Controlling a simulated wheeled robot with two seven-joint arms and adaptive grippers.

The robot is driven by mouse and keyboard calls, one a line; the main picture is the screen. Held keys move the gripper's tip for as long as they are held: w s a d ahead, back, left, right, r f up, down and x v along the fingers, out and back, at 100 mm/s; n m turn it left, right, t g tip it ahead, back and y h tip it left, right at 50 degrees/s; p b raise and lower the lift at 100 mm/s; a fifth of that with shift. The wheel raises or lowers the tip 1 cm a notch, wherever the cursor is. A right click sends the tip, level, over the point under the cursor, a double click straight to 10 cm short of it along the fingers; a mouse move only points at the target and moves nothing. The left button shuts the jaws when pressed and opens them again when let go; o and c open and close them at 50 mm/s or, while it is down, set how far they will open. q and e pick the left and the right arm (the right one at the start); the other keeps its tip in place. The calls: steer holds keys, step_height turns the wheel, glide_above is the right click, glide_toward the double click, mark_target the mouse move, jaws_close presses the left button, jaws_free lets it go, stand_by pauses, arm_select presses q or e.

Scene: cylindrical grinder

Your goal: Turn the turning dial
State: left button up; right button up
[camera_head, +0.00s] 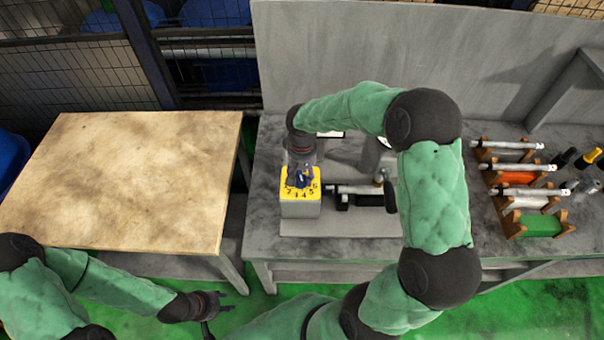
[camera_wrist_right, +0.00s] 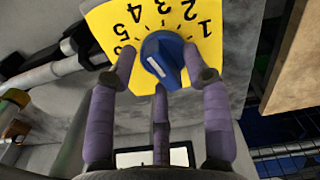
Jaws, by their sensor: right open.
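The turning dial (camera_wrist_right: 165,60) is a blue knob with a pale pointer line on a yellow numbered plate (camera_wrist_right: 110,22). In the head view the yellow plate (camera_head: 288,183) tops a light grey box (camera_head: 300,209) on the grinder, with the dial partly hidden under my right gripper. My right gripper (camera_head: 301,176) comes down from above. In the wrist view its purple fingers (camera_wrist_right: 160,68) are spread, one on each side of the dial and a third at its near side. I cannot tell whether they touch it. My left gripper (camera_head: 218,311) looks open and empty, low by the wooden table.
A wooden table (camera_head: 130,180) stands at the left, its top clear. The grinder's spindle (camera_head: 355,189) lies right of the box. Racks with rods (camera_head: 520,190) stand at the right of the grey bench (camera_head: 262,205). A grey panel (camera_head: 400,60) rises behind.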

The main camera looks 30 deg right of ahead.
jaws_close()
steer(key=shift+m, duration=0.4)
steer(key=shift+m+b, duration=0.55)
steer(key=shift+m, duration=0.35)
steer(key=shift+s+a+m+b, duration=0.1)
steer(key=shift+m+b, duration=0.4)
steer(key=shift+m, duration=1.1)
jaws_free()
